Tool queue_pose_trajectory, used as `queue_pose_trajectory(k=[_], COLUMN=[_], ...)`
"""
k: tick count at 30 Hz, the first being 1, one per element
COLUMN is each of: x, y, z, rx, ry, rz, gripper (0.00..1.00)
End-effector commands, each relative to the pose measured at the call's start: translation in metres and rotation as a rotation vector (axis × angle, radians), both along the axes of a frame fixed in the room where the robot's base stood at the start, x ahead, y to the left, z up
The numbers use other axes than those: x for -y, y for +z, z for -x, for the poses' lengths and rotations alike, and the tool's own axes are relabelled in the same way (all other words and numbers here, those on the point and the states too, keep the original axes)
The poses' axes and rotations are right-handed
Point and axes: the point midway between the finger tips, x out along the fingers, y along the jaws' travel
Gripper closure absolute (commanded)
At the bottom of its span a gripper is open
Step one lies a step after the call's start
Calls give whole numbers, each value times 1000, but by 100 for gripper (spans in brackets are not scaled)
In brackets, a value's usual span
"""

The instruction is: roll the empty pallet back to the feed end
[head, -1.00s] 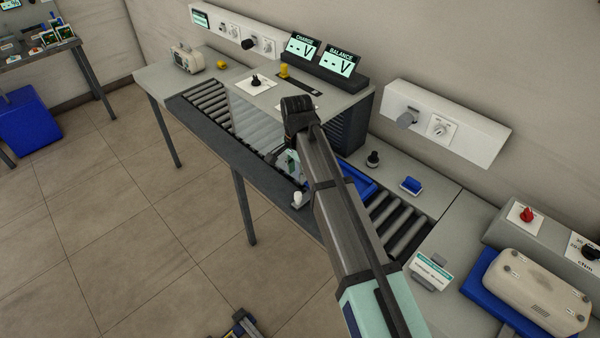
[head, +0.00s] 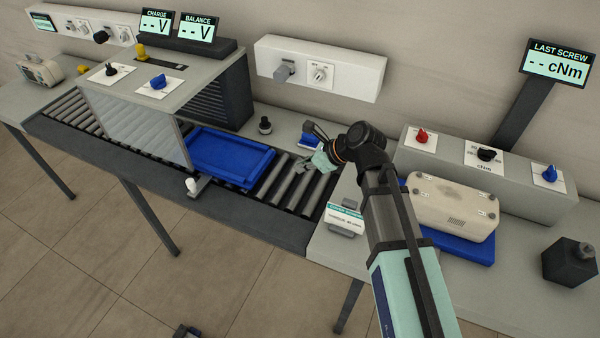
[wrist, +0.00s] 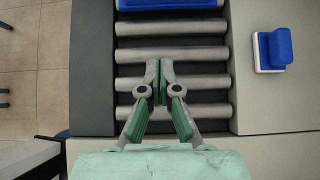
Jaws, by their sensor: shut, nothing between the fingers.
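The empty blue pallet (head: 228,158) lies flat on the roller conveyor (head: 292,188), beside the open end of the test box. Its near edge also shows at the top of the wrist view (wrist: 172,4). My gripper (wrist: 158,68) is shut and empty over the bare rollers, apart from the pallet. In the head view my gripper (head: 308,168) is partly hidden by my arm, at the right end of the rollers.
The grey test box (head: 135,125) covers the rollers left of the pallet. A white-tipped lever (head: 192,187) stands at the front rail. A blue block (wrist: 272,47) sits beside the rollers. A beige monitor (head: 452,205) lies on a blue pallet (head: 465,246) at the right.

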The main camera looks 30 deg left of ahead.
Motion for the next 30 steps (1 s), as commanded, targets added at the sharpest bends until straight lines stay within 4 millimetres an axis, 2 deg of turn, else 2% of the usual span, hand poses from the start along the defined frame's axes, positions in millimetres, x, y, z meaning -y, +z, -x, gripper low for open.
queue_pose_trajectory(k=[7,19,24,30], x=[-20,-74,-97,-108], y=[-17,-71,-67,-68], z=[2,8,10,12], rx=[-6,-4,-3,-2], ry=[-3,-1,-1,-2], rz=[-1,1,-1,-1], gripper=[100,100,100,100])
